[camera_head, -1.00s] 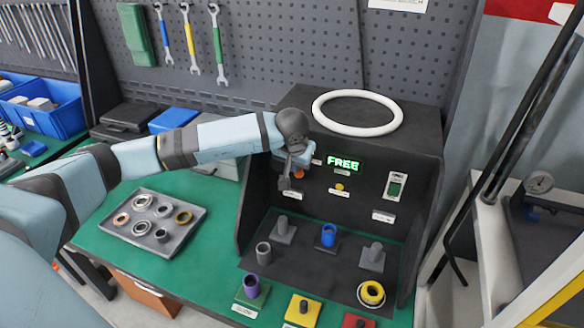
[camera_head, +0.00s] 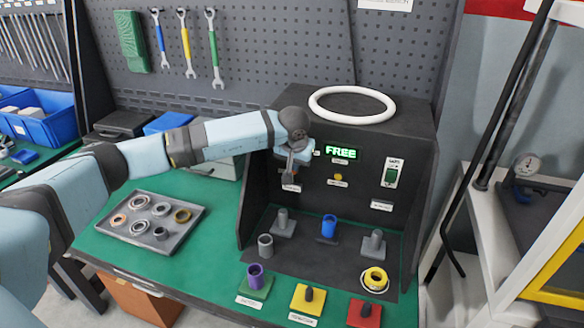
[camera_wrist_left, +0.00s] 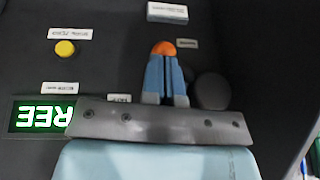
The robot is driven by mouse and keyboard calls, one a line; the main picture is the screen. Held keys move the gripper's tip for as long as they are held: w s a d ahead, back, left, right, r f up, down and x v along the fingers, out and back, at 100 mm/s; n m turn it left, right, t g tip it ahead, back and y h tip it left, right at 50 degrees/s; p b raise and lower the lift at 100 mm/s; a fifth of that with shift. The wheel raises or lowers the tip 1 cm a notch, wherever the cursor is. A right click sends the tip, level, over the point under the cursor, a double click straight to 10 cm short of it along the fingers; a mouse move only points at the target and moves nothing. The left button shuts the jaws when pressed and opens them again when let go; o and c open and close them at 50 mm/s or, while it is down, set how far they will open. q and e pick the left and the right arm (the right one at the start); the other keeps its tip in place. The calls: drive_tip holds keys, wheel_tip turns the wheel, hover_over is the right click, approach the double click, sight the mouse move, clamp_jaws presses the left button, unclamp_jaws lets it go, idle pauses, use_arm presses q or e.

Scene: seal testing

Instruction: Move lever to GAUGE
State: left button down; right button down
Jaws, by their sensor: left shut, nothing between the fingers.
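The test station (camera_head: 360,110) is a black box with a front panel. Its green display (camera_head: 341,153) reads FREE. My left gripper (camera_head: 289,178) is at the left part of this panel, with its fingers shut and empty. In the left wrist view the blue fingers (camera_wrist_left: 165,80) are closed together, and a rounded orange knob (camera_wrist_left: 164,48), apparently the lever's end, shows just beyond their tips. Whether they touch it I cannot tell. The lever's shaft is hidden behind the fingers, and the nearby labels are too small to read. My right gripper is not in view.
A yellow button (camera_head: 338,177) and a switch (camera_head: 391,173) are on the panel. Several pegs stand on the station's base, with coloured blocks in front. A tray of rings (camera_head: 180,240) lies on the green bench to the left. A white ring (camera_head: 352,118) lies on top.

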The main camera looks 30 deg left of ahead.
use_arm(q)
drive_tip(key=shift+w+a+f, duration=0.1)
drive_tip(key=shift+f, duration=0.45)
drive_tip(key=shift+f+y+b, duration=0.1)
drive_tip(key=shift+y+b, duration=0.2)
drive_tip(key=y, duration=0.1)
drive_tip(key=a+f+m+g+y, duration=0.1)
drive_tip(key=y, duration=0.1)
drive_tip(key=shift+f+p, duration=0.2)
drive_tip(key=shift+p, duration=0.1)
drive_tip(key=shift+s+a+f+y, duration=0.2)
drive_tip(key=shift+f+y, duration=0.1)
drive_tip(key=shift+y, duration=0.6)
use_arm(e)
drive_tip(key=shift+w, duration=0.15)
use_arm(q)
drive_tip(key=shift+a+f, duration=0.1)
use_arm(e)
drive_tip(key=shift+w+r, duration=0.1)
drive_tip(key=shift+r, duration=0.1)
use_arm(q)
drive_tip(key=shift+p, duration=0.3)
